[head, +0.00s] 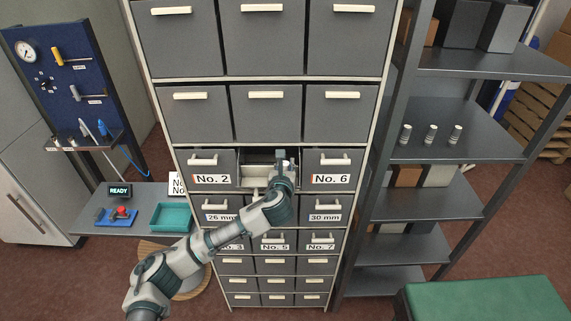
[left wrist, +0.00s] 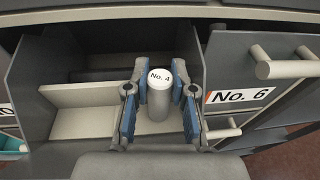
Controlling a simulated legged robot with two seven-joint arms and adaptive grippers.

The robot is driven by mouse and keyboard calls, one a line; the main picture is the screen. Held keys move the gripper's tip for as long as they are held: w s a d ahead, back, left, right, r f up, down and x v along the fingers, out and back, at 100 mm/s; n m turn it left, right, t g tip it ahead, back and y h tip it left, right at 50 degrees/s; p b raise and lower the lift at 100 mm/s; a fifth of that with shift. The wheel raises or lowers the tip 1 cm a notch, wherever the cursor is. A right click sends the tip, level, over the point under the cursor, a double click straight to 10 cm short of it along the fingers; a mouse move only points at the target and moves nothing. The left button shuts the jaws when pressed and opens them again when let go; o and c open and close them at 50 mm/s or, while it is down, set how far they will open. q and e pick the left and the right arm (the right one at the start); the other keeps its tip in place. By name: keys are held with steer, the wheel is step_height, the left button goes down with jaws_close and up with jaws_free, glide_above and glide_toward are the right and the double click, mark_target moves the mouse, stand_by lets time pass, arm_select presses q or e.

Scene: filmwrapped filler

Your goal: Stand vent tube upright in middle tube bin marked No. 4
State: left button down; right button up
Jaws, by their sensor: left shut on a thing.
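The vent tube (left wrist: 158,100) is a grey cylinder with a white cap reading "No. 4". It looks upright in the left wrist view. My left gripper (left wrist: 159,94) is shut on it, with blue-padded fingers on both sides. The gripper also shows in the head view (head: 283,162), at the pulled-out middle bin (head: 254,168) between No. 2 and No. 6. In the left wrist view the bin (left wrist: 75,92) has pale inner walls, and the tube is over or in its right part. I cannot tell whether the tube's foot touches the floor. My right gripper is not in view.
Drawer No. 2 (head: 211,172) and drawer No. 6 (head: 332,170) flank the bin closely. Shelves with several small cylinders (head: 431,134) stand at right. A side table with a teal tray (head: 171,217) is at left. A green-topped surface (head: 490,305) is at lower right.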

arm_select(q)
steer(key=c, duration=1)
jaws_free()
steer(key=shift+a, duration=0.1)
steer(key=shift+a, duration=0.1)
steer(key=b+v, duration=0.2)
steer(key=v, duration=1)
steer(key=shift+r, duration=0.1)
